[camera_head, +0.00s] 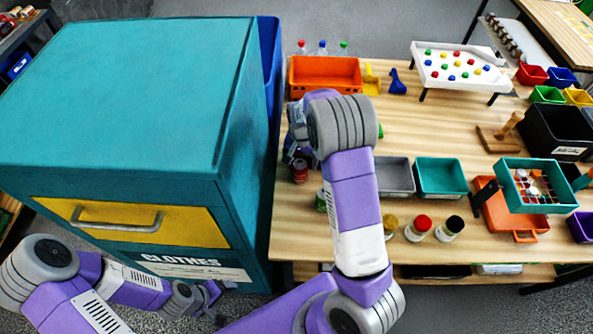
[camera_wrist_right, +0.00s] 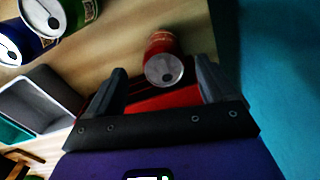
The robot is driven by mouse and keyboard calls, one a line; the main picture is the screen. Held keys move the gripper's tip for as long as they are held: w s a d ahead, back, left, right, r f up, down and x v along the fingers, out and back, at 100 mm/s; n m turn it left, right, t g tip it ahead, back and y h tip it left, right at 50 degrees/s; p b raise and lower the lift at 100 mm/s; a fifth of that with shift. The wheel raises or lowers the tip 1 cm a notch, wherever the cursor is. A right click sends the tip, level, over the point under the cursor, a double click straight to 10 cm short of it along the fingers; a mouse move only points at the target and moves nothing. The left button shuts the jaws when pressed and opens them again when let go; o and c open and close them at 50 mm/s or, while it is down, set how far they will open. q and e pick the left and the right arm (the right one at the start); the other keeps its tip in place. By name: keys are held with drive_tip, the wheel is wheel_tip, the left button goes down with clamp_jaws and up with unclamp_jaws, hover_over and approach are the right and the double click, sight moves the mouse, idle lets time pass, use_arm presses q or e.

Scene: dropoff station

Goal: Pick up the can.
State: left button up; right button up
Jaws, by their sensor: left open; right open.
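A red can (camera_head: 300,171) stands on the wooden table near its left edge, beside the teal cabinet. In the right wrist view the red can (camera_wrist_right: 163,58) shows its silver top, just beyond and between the two fingertips, not gripped. My right gripper (camera_head: 296,150) is open and close to the red can; my arm partly hides it in the head view. The right fingers also frame the can in the wrist view (camera_wrist_right: 160,82). A green can (camera_wrist_right: 72,14) and a blue can (camera_wrist_right: 24,40) stand further off. My left gripper (camera_head: 212,297) is open, low in front of the cabinet.
The teal cabinet (camera_head: 120,90) rises directly left of the table (camera_head: 450,180). A grey bin (camera_head: 396,176) and a teal bin (camera_head: 441,177) stand right of my arm. An orange bin (camera_head: 325,75) is behind. Several jars stand near the front edge.

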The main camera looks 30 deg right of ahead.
sight(299, 172)
drive_tip(key=shift+s+f, duration=0.3)
drive_tip(key=shift+f, duration=0.5)
drive_tip(key=f, duration=0.5)
drive_tip(key=shift+w+a+f, duration=0.15)
drive_tip(key=shift+w+f, duration=0.15)
drive_tip(key=shift+w, duration=0.1)
drive_tip(key=c, duration=1.1)
